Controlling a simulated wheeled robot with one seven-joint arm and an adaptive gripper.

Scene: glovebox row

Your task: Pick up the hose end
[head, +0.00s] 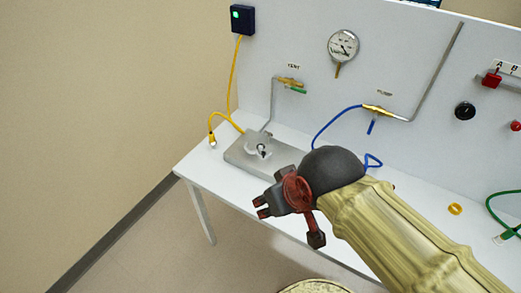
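Several hoses or cables are in the head view, and I cannot tell for sure which one the task means. A blue hose (325,127) runs from a brass valve (377,110) down behind my arm, and a blue loop (373,161) shows on the bench beyond it. A green hose (497,214) at the right edge ends in a pale fitting (503,238) on the bench. A yellow line (233,85) ends in a small metal tip (213,140) at the bench's left end. My gripper (261,207) is over the bench's front edge, its short fingertips apart, with nothing seen between them.
A grey plate (246,152) with a metal fixture (258,145) lies beyond my gripper. The white bench (200,168) backs onto a panel with a gauge (343,46) and a red-handled valve (491,79). Open floor is at lower left.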

